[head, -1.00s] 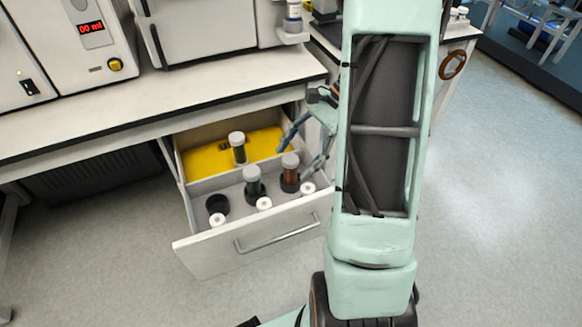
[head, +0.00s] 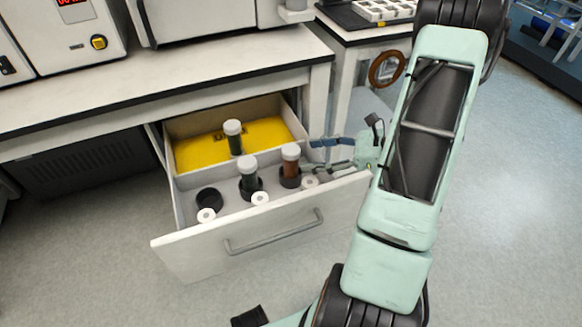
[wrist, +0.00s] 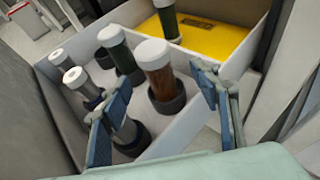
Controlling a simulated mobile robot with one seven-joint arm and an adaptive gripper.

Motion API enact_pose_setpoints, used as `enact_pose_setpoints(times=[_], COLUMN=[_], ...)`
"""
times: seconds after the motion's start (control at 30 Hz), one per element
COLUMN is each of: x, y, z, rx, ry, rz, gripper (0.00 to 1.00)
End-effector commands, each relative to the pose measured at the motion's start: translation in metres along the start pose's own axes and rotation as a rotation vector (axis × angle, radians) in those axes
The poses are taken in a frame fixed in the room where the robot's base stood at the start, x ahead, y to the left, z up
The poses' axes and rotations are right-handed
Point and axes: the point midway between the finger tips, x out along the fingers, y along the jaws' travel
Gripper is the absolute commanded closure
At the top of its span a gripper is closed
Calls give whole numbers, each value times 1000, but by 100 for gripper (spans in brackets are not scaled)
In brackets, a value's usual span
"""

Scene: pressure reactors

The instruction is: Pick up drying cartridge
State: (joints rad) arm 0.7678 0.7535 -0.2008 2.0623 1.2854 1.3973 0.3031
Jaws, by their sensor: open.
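Several capped cartridges stand in an open drawer, and I cannot tell which is the drying one. A brown one (head: 290,165) stands in a dark round holder at the right of the front compartment. It also shows in the wrist view (wrist: 160,68). A dark green one (head: 248,178) stands left of it in a holder. Another dark green one (head: 234,139) stands in the yellow-floored back compartment. My gripper (head: 317,156) is open and empty, reaching in from the right beside the brown cartridge. In the wrist view the brown cartridge appears between the spread fingers, not gripped.
The drawer (head: 180,252) is pulled out under the bench (head: 190,92). The drawer's walls stand close around the cartridges. A second bench with a white tray (head: 380,10) stands behind.

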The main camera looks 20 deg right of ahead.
Motion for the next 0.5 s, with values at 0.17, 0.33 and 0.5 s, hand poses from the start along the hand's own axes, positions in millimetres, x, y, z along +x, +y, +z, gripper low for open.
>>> enact_pose_setpoints(times=[0.17, 0.33, 0.5], x=[18, 37, 61], y=[1, 4, 6], z=[-1, 0, 2], rx=[-1, -2, -2], ry=[1, 1, 1], rz=[1, 4, 2], gripper=[44, 44, 44])
